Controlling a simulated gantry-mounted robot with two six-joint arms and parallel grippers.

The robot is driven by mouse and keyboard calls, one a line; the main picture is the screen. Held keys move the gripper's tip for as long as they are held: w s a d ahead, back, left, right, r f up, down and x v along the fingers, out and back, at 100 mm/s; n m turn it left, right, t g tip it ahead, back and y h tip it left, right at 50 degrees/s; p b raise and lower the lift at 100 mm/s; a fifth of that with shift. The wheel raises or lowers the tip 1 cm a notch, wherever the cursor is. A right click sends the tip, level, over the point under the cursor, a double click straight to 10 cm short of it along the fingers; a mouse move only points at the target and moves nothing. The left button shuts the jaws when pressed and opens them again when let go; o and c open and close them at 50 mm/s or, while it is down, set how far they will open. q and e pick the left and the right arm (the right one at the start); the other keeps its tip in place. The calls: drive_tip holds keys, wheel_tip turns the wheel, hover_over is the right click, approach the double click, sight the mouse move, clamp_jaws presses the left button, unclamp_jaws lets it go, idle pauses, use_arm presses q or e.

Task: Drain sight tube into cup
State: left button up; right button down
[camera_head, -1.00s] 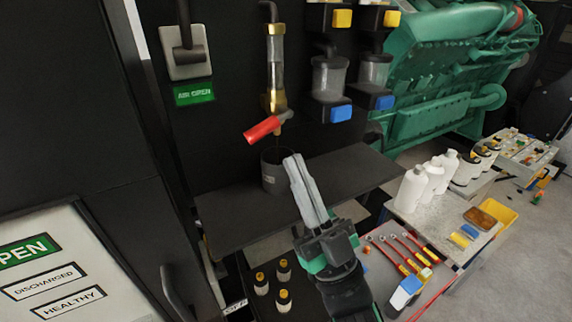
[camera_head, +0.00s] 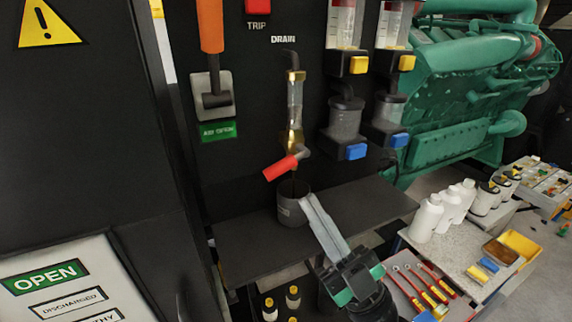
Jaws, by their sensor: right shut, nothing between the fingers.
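The sight tube (camera_head: 295,104) is a clear upright tube between brass fittings on the black panel, under the "DRAIN" label, with amber tint low in it. Its valve has a red handle (camera_head: 281,168) slanting down to the left. A dark grey cup (camera_head: 291,210) stands upright on the black shelf below the valve. A thin dark streak shows between spout and cup; I cannot tell whether it is liquid. My right gripper (camera_head: 309,201) is shut and empty, its fingertips just right of the cup rim; contact is unclear. My left gripper is not in view.
The shelf (camera_head: 250,252) is clear around the cup. Filter bowls (camera_head: 345,118) with blue and yellow blocks hang right of the tube. An orange lever (camera_head: 210,26) is at left. White bottles (camera_head: 427,217) stand on a side table at right.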

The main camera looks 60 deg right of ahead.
sight(283, 162)
drive_tip(key=b+x, duration=0.2)
drive_tip(key=x, duration=0.8)
drive_tip(key=f, duration=0.2)
drive_tip(key=d+f+b, duration=0.1)
drive_tip(key=f, duration=0.1)
drive_tip(key=shift+d, duration=0.25)
